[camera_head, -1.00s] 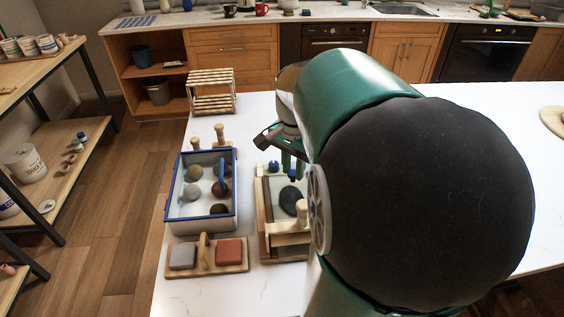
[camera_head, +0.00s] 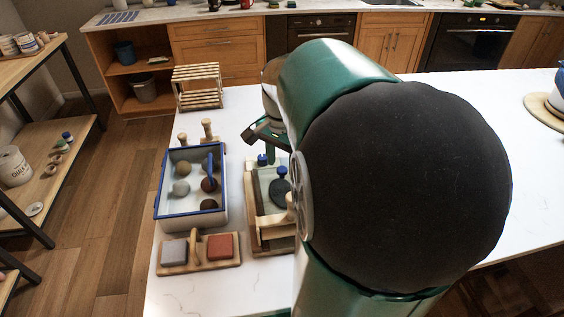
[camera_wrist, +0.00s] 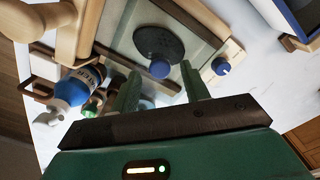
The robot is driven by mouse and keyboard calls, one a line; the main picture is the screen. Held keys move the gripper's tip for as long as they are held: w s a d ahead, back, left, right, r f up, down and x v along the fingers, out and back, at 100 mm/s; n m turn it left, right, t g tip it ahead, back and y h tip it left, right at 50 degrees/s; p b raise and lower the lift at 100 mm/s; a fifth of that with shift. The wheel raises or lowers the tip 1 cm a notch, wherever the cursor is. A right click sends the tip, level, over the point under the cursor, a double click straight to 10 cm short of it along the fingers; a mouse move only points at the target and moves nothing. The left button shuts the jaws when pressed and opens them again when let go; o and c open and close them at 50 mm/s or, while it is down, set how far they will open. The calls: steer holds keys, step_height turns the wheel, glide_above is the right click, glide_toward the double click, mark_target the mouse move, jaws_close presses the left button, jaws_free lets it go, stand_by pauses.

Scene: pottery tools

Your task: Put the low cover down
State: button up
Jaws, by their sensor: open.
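A shallow wooden-framed unit (camera_head: 256,243) with a pale glassy panel stands mid-table, also in the wrist view (camera_wrist: 212,38). I cannot tell for certain which part is the low cover. A dark round disc (camera_head: 279,194) with a blue knob (camera_head: 281,172) lies over the panel; the wrist view shows the disc (camera_wrist: 155,40) and knob (camera_wrist: 160,69). My gripper (camera_wrist: 160,82) is open, its green fingers either side of the knob in that picture, with no visible contact. In the head view my arm hides part of the unit and most of my gripper (camera_head: 270,150).
A blue-rimmed tray (camera_head: 157,190) with several round lumps stands left of the unit. In front is a wooden holder (camera_head: 210,262) with a grey and a red block. A slatted rack (camera_head: 198,88) stands behind. A blue-and-white bottle (camera_wrist: 85,85) shows in the wrist view.

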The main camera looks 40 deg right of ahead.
step_height(320, 180, up, 11)
steer(key=s+a+f+n+t, duration=0.2)
steer(key=a+f+n, duration=0.1)
steer(key=a+n, duration=0.5)
steer(key=s+a+f+n+t, duration=0.2)
steer(key=a+n, duration=0.5)
steer(key=a, duration=0.8)
steer(key=shift+s+f+n+t, duration=0.35)
steer(key=shift+f+t, duration=0.2)
steer(key=shift+t, duration=0.25)
